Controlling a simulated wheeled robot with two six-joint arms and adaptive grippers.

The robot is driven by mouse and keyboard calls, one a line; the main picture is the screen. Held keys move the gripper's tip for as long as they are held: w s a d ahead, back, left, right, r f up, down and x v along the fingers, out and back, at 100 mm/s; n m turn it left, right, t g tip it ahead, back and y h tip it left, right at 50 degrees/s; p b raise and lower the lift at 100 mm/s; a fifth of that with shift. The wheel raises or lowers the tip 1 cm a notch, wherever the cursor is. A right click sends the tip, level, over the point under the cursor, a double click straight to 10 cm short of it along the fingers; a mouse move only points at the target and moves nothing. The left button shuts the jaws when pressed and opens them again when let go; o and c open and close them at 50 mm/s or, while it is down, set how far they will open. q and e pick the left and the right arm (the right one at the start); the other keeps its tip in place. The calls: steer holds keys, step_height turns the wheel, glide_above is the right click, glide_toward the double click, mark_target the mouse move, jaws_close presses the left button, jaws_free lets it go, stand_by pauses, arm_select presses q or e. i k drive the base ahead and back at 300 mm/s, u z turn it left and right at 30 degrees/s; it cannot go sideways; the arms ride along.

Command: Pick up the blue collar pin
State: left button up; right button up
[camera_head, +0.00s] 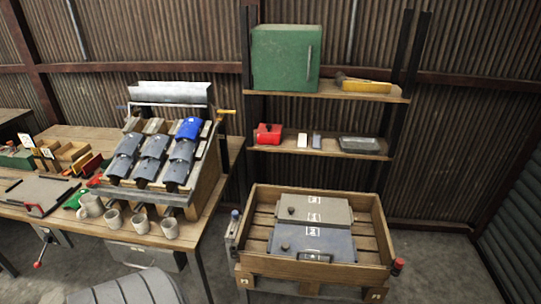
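A small pin with a blue collar (235,214) stands upright at the left front side of the wooden crate (379,225), by a grey metal bracket. It is small in view, and its lower part is hard to make out. A similar pin with a red collar (397,266) sits at the crate's right front corner. Another small blue-ended part (120,107) sticks out at the left of the slanted rack (203,180), opposite a yellow-ended one (226,112). Neither of my grippers shows in the head view.
The crate holds grey flat panels (312,240). The rack bears several grey pieces and one blue piece (188,129). Several grey mugs (113,219) stand along the workbench (185,238). Shelves behind hold a green cabinet (285,57) and a red box (268,134). Floor right of the crate is clear.

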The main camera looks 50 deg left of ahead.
mark_target(235, 214)
steer(key=u, duration=0.2)
steer(key=i, duration=0.75)
steer(key=u, duration=0.5)
